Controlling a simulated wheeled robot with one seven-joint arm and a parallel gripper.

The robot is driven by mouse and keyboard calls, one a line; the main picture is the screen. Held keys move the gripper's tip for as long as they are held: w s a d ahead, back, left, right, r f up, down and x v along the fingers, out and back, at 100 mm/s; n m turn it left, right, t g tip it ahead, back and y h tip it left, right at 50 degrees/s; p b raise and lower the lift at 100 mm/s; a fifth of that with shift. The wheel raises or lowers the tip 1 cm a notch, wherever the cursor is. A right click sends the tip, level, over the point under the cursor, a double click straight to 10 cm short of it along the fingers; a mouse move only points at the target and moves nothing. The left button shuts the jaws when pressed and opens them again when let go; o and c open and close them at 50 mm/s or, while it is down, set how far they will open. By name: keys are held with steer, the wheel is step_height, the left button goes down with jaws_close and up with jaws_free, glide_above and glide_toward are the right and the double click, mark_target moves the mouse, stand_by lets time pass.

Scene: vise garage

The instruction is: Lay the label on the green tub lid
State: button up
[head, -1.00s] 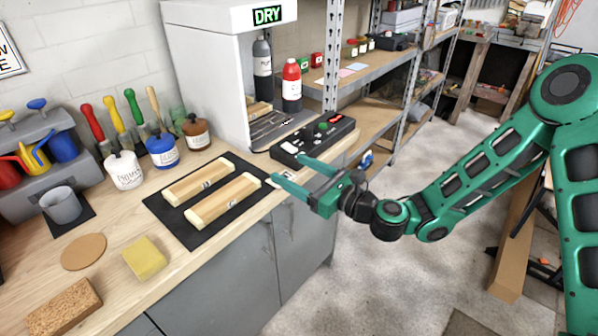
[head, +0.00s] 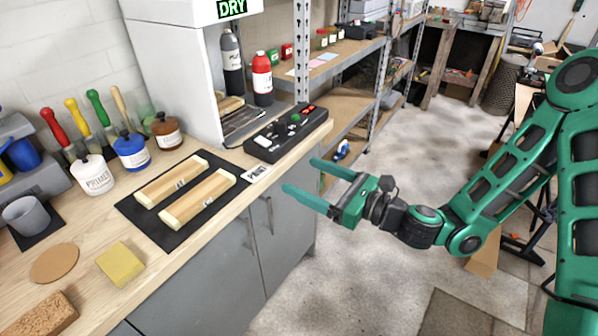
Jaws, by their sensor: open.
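My gripper (head: 302,175) is open and empty, its two green fingers pointing left in front of the bench's right end. A small white label with dark lettering (head: 257,174) lies on the bench near its front edge, left of the fingertips and apart from them. A small green tub (head: 272,57) stands next to a red one (head: 287,51) on the shelf behind the bench. Its lid is too small to make out. Pink (head: 311,64) and blue (head: 327,57) cards lie flat on that shelf.
The black control box (head: 287,133) stands behind the label. A black mat (head: 150,222) with two wooden blocks lies to its left. White (head: 93,175), blue (head: 132,152) and brown (head: 166,132) pots stand by the wall. A metal shelf post (head: 301,45) rises near the shelf tubs.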

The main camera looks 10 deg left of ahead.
steer(key=shift+s+d, duration=0.2)
steer(key=shift+d, duration=0.2)
